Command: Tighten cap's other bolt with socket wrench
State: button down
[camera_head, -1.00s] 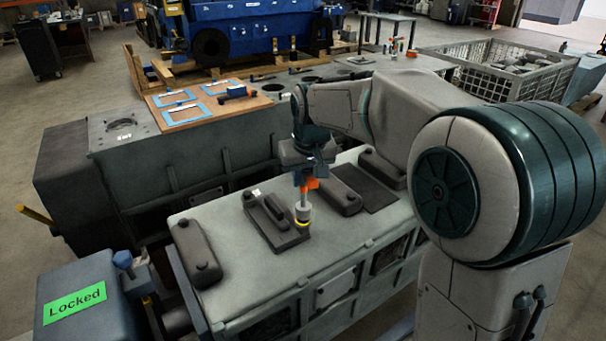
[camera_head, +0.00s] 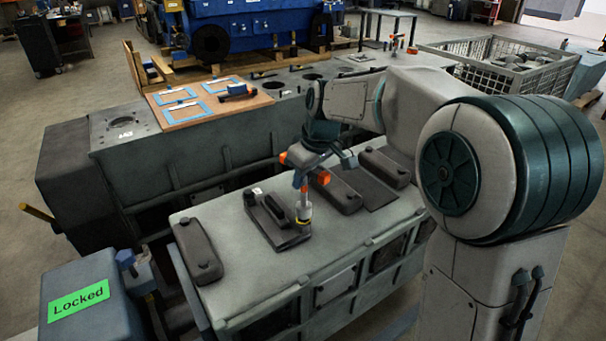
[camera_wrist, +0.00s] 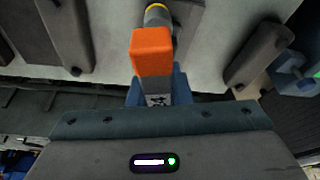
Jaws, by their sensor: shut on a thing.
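My gripper (camera_head: 303,172) is shut on the socket wrench (camera_head: 303,207), which stands upright with an orange part at the jaws and a yellow ring near its lower end. The wrench's lower end is at the near right end of the dark cap (camera_head: 273,212) on the grey engine block. The bolt under the socket is hidden. In the wrist view the wrench's orange part (camera_wrist: 152,52) sits in front of the jaws, with the yellow ring (camera_wrist: 156,7) at the top edge. I cannot tell how firmly the socket is seated.
Similar dark covers lie left (camera_head: 197,248) and right (camera_head: 337,190) of the cap on the same block. A blue-grey box with a green "Locked" label (camera_head: 79,300) stands at front left. A wooden board with blue frames (camera_head: 210,103) lies behind. A wire basket (camera_head: 500,68) stands at back right.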

jog(key=n+g, duration=0.1)
jog(key=n, duration=0.3)
jog(key=shift+y+p, duration=0.3)
jog(key=shift+p, duration=0.1)
jog(key=n+g+p, duration=0.1)
jog(key=n, duration=0.2)
jog(key=shift+r, duration=0.1)
jog(key=n+g+p, duration=0.1)
jog(key=n, duration=0.2)
jog(key=n+g+p, duration=0.1)
jog(key=n+p, duration=0.1)
jog(key=n, duration=0.2)
jog(key=shift+s+a, duration=0.1)
jog(key=shift+n, duration=0.5)
